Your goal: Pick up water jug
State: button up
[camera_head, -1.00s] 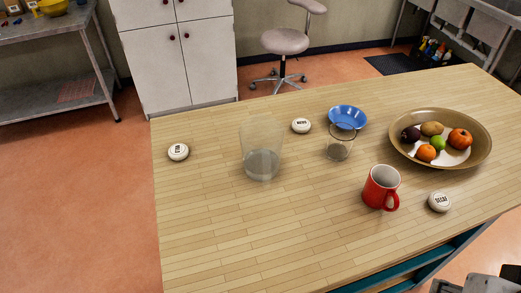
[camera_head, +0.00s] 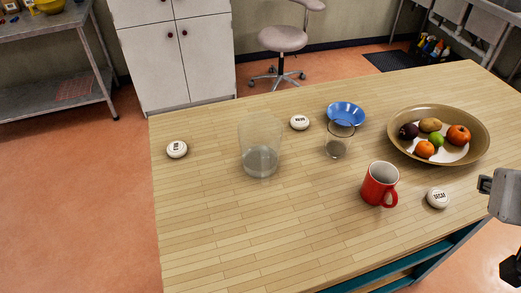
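The water jug (camera_head: 260,158) is a clear vessel with water in its lower part. It stands upright on the wooden table (camera_head: 230,230), left of the middle. Part of my arm or gripper shows as grey pieces at the right edge, far to the right of the jug and apart from it. My fingertips cannot be made out, so whether the gripper is open or shut does not show.
A clear glass (camera_head: 337,140) stands right of the jug, by a blue bowl (camera_head: 345,113). A red mug (camera_head: 379,184) stands nearer the front. A fruit bowl (camera_head: 478,150) is at the right. White labelled discs (camera_head: 177,149) lie about. The table's front left is clear.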

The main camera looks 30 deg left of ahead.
jog(key=w+a+r+n+t+y, duration=0.2)
jog(key=w+a+r, duration=0.2)
jog(key=w, duration=0.4)
jog(key=w+a+r+n+t+y, duration=0.1)
jog(key=w+a+r+n+t, duration=0.15)
jog(key=w+a+r, duration=0.4)
jog(key=w+a+f+n+g+y, duration=0.1)
jog(key=w+a+n+y, duration=0.3)
jog(key=a, duration=0.4)
jog(key=w+a+f+n+g+y, duration=0.1)
jog(key=w+a+n+y, duration=0.35)
jog(key=a, duration=0.25)
jog(key=n+g+y, duration=0.4)
jog(key=n+g, duration=0.5)
jog(key=g, duration=0.6)
send_over(261, 152)
jog(key=w+d, duration=0.3)
jog(key=w, duration=0.5)
notch_tip(261, 152, down, 16)
jog(key=s+d+f+n+g+h, duration=0.1)
jog(key=s+d+f+g+h, duration=0.1)
jog(key=s+f+g, duration=0.3)
jog(key=shift+s+d+f+h, duration=0.25)
jog(key=shift+s+f+h, duration=0.2)
jog(key=shift+s+f, duration=0.35)
